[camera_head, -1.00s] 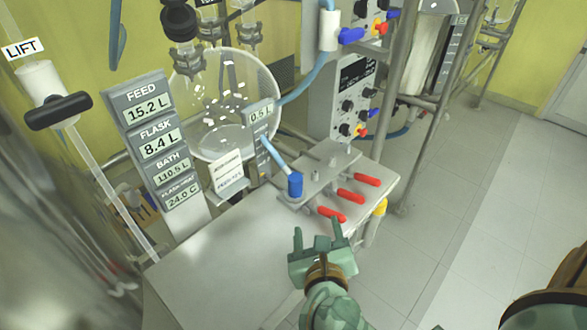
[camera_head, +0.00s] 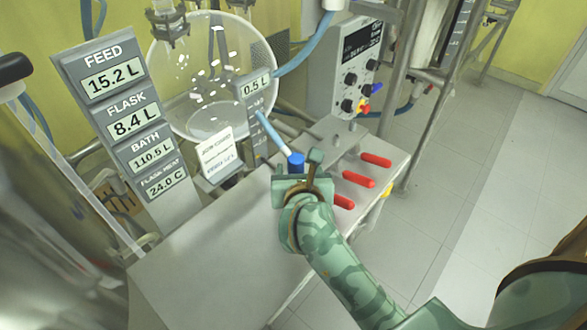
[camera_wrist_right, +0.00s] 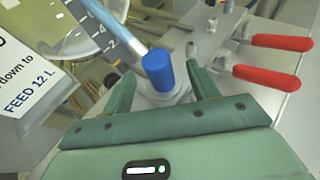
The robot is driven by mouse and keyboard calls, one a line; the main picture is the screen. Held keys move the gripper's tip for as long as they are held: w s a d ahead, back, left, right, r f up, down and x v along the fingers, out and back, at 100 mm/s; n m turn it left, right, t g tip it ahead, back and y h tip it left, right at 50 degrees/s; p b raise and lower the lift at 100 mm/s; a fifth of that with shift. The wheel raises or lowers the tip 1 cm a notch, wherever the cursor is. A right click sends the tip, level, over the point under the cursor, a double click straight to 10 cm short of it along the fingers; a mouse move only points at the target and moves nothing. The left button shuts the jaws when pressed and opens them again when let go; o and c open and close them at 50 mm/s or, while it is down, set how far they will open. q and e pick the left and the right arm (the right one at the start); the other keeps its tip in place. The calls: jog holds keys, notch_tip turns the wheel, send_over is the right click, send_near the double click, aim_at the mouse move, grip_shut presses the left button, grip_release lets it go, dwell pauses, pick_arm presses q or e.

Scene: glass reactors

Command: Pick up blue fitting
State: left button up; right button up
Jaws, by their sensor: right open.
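The blue fitting (camera_head: 296,161) is a short blue cylinder on the end of a pale hose, standing on the metal manifold plate (camera_head: 333,137) at the back of the bench. In the right wrist view the blue fitting (camera_wrist_right: 157,70) lies between the two green fingers of my right gripper (camera_wrist_right: 163,90), which are open and apart from it on both sides. In the head view my right gripper (camera_head: 298,165) is just in front of the fitting and hides its lower part. My left gripper is not in view.
Several red handles (camera_head: 358,179) stick out right of the fitting, close to my right gripper. A display panel (camera_head: 122,115) and a glass flask (camera_head: 212,80) stand at the left and back. The metal bench top (camera_head: 210,255) is bare in front.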

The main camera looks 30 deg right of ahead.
aim_at(296, 167)
jog(key=x, duration=0.1)
jog(key=b+x, duration=0.1)
jog(key=x, duration=0.1)
jog(key=b+x, duration=0.1)
jog(key=shift+w+a+f, duration=0.15)
jog(key=shift+w+f, duration=0.1)
jog(key=shift+f, duration=0.05)
jog(key=shift+w, duration=0.1)
jog(key=shift+r, duration=0.15)
jog(key=c, duration=1.2)
